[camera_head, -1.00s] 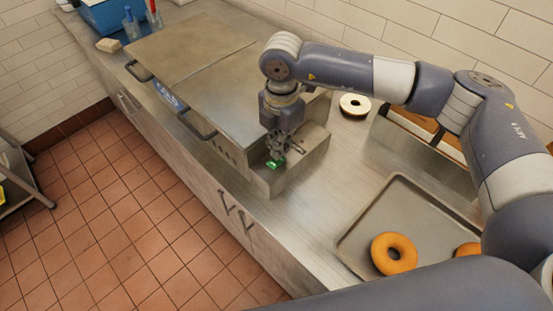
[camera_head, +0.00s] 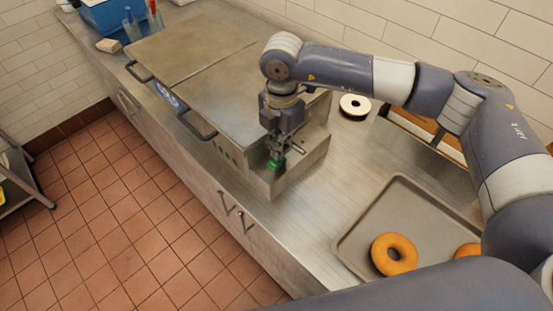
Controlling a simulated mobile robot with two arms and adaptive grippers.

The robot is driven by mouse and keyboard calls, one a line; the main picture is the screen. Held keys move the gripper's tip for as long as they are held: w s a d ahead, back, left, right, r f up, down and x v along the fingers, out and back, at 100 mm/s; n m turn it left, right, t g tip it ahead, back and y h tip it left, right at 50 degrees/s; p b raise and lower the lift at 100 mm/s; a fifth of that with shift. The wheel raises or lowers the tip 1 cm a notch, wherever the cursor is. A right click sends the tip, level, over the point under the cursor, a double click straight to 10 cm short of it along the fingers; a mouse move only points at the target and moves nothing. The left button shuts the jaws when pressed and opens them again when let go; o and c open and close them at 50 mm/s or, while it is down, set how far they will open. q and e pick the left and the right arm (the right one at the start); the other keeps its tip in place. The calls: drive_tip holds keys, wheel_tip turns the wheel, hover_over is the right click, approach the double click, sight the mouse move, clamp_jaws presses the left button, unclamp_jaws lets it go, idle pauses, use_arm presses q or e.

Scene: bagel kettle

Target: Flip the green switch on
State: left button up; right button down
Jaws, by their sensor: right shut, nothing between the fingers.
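The green switch (camera_head: 275,164) sits on top of the low metal box (camera_head: 292,177) at the near right end of the kettle unit. My right gripper (camera_head: 277,156) points down directly over the switch, with its fingertips at or very near it; I cannot tell whether they touch. The right gripper is shut with nothing between its fingers. It partly hides the switch, and I cannot tell which way the switch is tipped. My left gripper is not in view.
The kettle unit's flat metal lids (camera_head: 210,75) with dark handles lie to the left. A grey tray (camera_head: 348,243) with bagels (camera_head: 394,254) is at the lower right. A blue container (camera_head: 103,15) stands at the far left.

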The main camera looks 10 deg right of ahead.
drive_tip(key=shift+f+b, duration=1.05)
drive_tip(key=shift+f, duration=0.15)
idle(0.4)
drive_tip(key=shift+s+r, duration=0.1)
drive_tip(key=shift+r, duration=0.05)
drive_tip(key=shift+r+p, duration=0.55)
drive_tip(key=shift+r, duration=0.35)
drive_tip(key=shift+r+p, duration=1.05)
drive_tip(key=shift+r, duration=1.5)
